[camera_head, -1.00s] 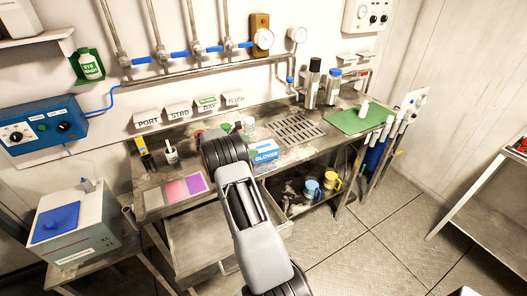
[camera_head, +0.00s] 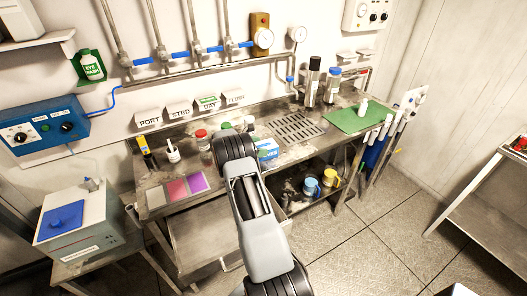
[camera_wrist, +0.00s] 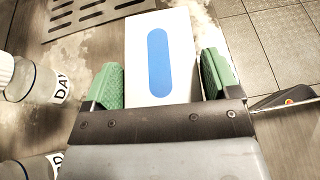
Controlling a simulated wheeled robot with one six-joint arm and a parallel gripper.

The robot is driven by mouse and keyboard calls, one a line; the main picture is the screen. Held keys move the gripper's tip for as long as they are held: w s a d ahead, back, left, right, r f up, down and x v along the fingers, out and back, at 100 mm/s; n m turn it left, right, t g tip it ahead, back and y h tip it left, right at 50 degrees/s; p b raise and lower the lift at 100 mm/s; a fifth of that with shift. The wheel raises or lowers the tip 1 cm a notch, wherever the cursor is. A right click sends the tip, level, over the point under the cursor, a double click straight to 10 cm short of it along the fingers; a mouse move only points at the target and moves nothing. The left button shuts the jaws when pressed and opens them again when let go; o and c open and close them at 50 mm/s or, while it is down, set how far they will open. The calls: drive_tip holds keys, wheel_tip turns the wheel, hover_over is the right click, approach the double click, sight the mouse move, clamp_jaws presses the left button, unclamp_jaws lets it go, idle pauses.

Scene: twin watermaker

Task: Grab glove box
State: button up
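The glove box (camera_head: 268,151) is a white and blue carton on the steel bench, mostly hidden behind my arm in the head view. In the wrist view the glove box (camera_wrist: 178,58) shows its white top with a long blue oval, lying between my two green finger pads. My gripper (camera_wrist: 161,78) is open, with one finger on each side of the box. A narrow gap shows beside the left finger; I cannot tell whether the right finger touches the box.
Jars labelled DAY (camera_wrist: 40,82) stand left of my gripper in the wrist view. A slotted drain (camera_head: 297,127) and green mat (camera_head: 357,117) lie to the right on the bench. Colour cards (camera_head: 176,190) lie at the front left. Mugs (camera_head: 311,186) stand on the lower shelf.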

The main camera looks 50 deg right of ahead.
drive_tip(key=c, duration=0.6)
drive_tip(key=shift+c, duration=0.2)
drive_tip(key=shift+r, duration=0.1)
